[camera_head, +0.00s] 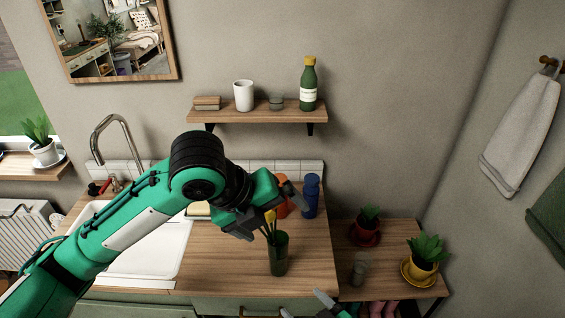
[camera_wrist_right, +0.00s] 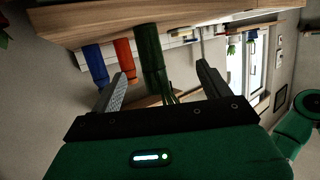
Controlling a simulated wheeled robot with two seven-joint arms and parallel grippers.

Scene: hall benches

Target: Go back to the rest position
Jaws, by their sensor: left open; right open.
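My left gripper (camera_head: 268,212) is open above the counter, over a dark green glass vase (camera_head: 278,256). A yellow flower (camera_head: 270,215) on stems in the vase shows near its fingers; I cannot tell whether they touch. My right gripper (camera_head: 306,308) is at the bottom edge of the head view, mostly cut off. In the right wrist view, which is upside down, the right gripper (camera_wrist_right: 163,90) is open. The vase (camera_wrist_right: 151,58) shows beyond the gap between its fingers, apart from them as far as I can see.
A blue bottle (camera_head: 311,196) and an orange one (camera_head: 280,207) stand behind the vase. A sink (camera_head: 150,262) lies left, partly under my left arm. A wall shelf (camera_head: 257,114) is above. A lower table (camera_head: 398,262) on the right holds potted plants and a glass (camera_head: 359,270).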

